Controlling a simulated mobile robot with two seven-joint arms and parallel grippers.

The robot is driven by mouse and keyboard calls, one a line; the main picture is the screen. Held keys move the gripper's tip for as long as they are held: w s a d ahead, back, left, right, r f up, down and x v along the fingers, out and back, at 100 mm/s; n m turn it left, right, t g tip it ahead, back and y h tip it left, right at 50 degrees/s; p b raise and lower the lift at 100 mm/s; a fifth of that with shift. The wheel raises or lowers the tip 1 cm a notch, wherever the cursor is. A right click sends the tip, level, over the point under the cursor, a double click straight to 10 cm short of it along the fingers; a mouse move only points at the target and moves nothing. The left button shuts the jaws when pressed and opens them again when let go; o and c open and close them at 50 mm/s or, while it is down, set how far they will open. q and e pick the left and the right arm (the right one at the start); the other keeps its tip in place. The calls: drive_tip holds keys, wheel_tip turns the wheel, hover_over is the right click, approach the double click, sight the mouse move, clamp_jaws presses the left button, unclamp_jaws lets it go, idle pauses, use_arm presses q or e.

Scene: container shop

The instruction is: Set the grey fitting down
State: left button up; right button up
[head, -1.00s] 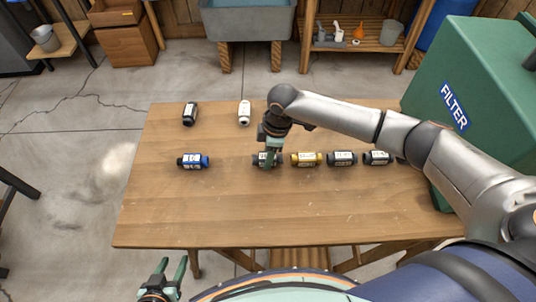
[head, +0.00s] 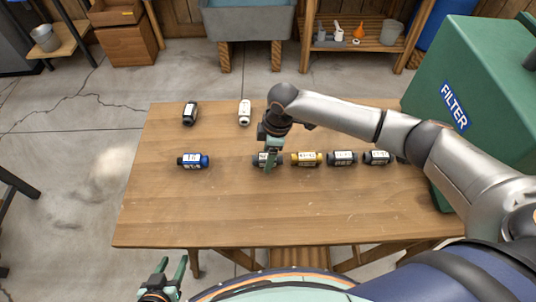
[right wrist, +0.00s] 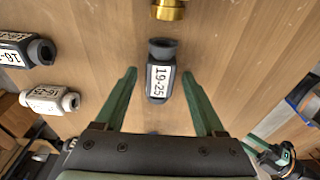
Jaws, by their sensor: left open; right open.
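The grey fitting (right wrist: 159,82), with a white label reading 19-25, lies on the wooden table between the open fingers of my right gripper (right wrist: 157,92) in the right wrist view. Clear gaps show on both sides of it. My left gripper (head: 172,268) is open and empty at the lower left, off the table's front edge.
Right of it lie a brass fitting (head: 306,159) and two dark fittings (head: 342,158) (head: 377,157). A blue fitting (head: 193,161) lies left. A black fitting (head: 190,113) and a white fitting (head: 244,113) lie behind. A green FILTER housing (head: 480,110) stands right. The table's front (head: 270,215) is clear.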

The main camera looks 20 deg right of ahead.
drive_tip(key=r, duration=0.4)
drive_tip(key=d+r, duration=0.1)
drive_tip(key=r, duration=0.2)
drive_tip(key=shift+s, duration=0.15)
